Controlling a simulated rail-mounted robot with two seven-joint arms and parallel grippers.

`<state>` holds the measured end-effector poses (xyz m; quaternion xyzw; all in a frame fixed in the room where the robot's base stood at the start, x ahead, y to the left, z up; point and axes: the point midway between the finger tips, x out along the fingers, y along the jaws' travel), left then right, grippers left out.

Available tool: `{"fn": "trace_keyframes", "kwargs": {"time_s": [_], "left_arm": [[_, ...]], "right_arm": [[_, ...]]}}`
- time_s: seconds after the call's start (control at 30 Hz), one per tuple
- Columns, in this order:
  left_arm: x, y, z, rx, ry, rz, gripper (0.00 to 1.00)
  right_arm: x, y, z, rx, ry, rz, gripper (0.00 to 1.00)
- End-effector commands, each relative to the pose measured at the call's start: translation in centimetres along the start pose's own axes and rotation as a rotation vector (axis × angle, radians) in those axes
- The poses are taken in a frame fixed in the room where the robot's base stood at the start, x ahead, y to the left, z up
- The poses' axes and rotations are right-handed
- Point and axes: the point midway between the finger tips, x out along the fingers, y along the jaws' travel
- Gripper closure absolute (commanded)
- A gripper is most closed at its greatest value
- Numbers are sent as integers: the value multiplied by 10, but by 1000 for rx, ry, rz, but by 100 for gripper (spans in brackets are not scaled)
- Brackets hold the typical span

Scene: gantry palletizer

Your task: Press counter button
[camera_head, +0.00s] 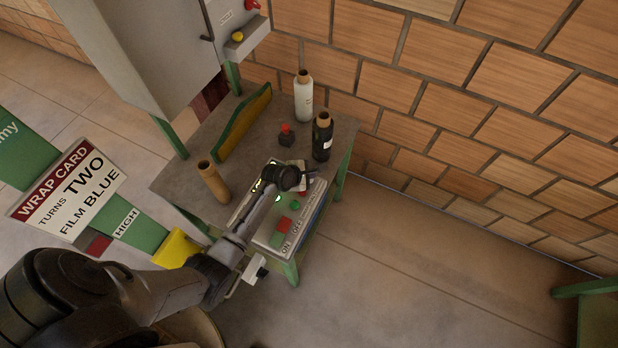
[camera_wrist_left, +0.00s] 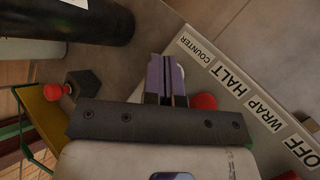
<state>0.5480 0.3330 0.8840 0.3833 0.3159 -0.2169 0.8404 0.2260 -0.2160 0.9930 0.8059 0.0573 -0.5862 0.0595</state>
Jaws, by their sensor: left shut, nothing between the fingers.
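The grey control panel (camera_head: 262,238) lies at the front right of the table, with a red button (camera_head: 285,225) and a green button (camera_head: 294,205). In the left wrist view, its label strip reads COUNTER (camera_wrist_left: 197,50), HALT, WRAP and OFF. My left gripper (camera_head: 308,178) is over the panel's far end. In the left wrist view, its shut, empty fingers (camera_wrist_left: 166,70) are beside the COUNTER label. A red button (camera_wrist_left: 205,102) shows partly behind the gripper body. The counter button is hidden, and contact cannot be told. My right gripper is not in view.
A black bottle (camera_head: 322,140) and a white bottle (camera_head: 303,98) stand behind the panel, near a dark block with a red knob (camera_head: 287,137). A cardboard-coloured tube (camera_head: 212,182) stands left of my arm. A grey cabinet (camera_head: 150,45) is at the back left.

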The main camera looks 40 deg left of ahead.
Motion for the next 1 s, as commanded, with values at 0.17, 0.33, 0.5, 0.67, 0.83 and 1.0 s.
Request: {"fn": "trace_keyframes", "kwargs": {"time_s": [0.17,0.33,0.5,0.67,0.83,1.0], "left_arm": [[4,-3,-2,-2,-1,0,100],[4,-3,-3,-1,-1,1,100],[4,-3,-3,-1,-1,1,100],[5,-3,-3,-1,0,1,100],[6,-4,-4,-1,0,1,100],[7,-5,-5,-1,0,1,100]], "right_arm": [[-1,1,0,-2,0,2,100],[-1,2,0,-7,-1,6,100],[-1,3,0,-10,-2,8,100],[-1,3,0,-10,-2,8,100],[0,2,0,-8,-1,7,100],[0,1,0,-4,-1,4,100]]}}
